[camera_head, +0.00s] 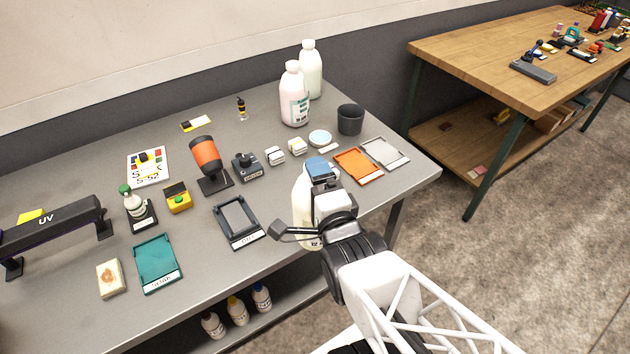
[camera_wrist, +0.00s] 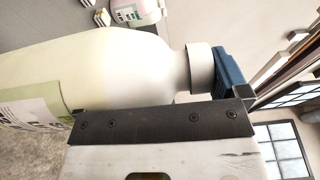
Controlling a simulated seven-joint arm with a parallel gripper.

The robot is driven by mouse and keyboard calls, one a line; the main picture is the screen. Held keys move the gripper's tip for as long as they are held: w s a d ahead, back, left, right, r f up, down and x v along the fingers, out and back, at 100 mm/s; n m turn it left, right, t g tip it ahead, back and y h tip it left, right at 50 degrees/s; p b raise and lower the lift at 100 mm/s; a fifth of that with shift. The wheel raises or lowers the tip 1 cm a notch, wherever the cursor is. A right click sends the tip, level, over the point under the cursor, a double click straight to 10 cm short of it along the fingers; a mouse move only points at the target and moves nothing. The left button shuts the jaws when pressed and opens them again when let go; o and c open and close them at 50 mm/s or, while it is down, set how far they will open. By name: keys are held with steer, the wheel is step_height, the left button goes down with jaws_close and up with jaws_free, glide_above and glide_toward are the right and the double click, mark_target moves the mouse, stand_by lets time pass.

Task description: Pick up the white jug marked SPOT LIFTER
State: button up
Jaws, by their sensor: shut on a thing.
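My gripper (camera_head: 318,172) is at the front right of the grey table, with a blue fingertip showing at its far end. It is shut on a white jug (camera_head: 301,205), which is largely hidden behind the gripper and arm in the head view. In the wrist view the white jug (camera_wrist: 110,72) lies across the picture, with a pale green label and a light grey cap; the blue fingertip (camera_wrist: 230,75) is beside the cap. The label's words are too small and cut off to read. I cannot tell whether the jug's base touches the table.
Two other white jugs (camera_head: 294,97) (camera_head: 310,68) stand at the back beside a dark cup (camera_head: 350,120). An orange tray (camera_head: 358,166) and a grey tray (camera_head: 384,153) lie to the right. A dark tray (camera_head: 238,223) lies left of my gripper. Small bottles (camera_head: 237,310) stand on the lower shelf.

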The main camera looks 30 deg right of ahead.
steer(key=shift+r+v, duration=0.2)
steer(key=shift+v, duration=0.8)
steer(key=shift+s+a, duration=0.2)
steer(key=shift+s, duration=0.5)
